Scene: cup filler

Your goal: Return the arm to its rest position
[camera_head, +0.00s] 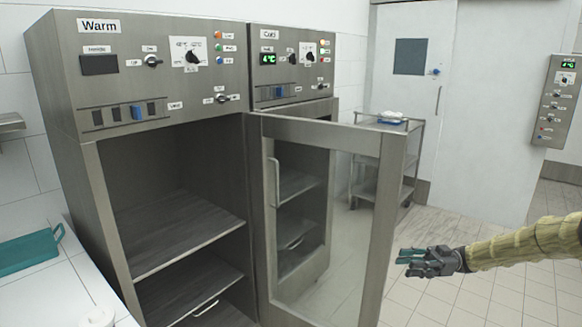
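My gripper (412,262) is at the lower right, at the end of my arm, which comes in from the right edge with a tan sleeve. It points left and hangs over the tiled floor, just right of the open glass door. It looks empty and touches nothing that I can see. The gap between its fingers is too small to make out clearly.
The "Warm" cabinet (75,190) stands open with shelves inside. A framed glass door (385,215) stands swung out before the "Cold" cabinet (318,108). A cart (412,150) is behind. A teal tray (28,250) lies on the left counter. The right floor is clear.

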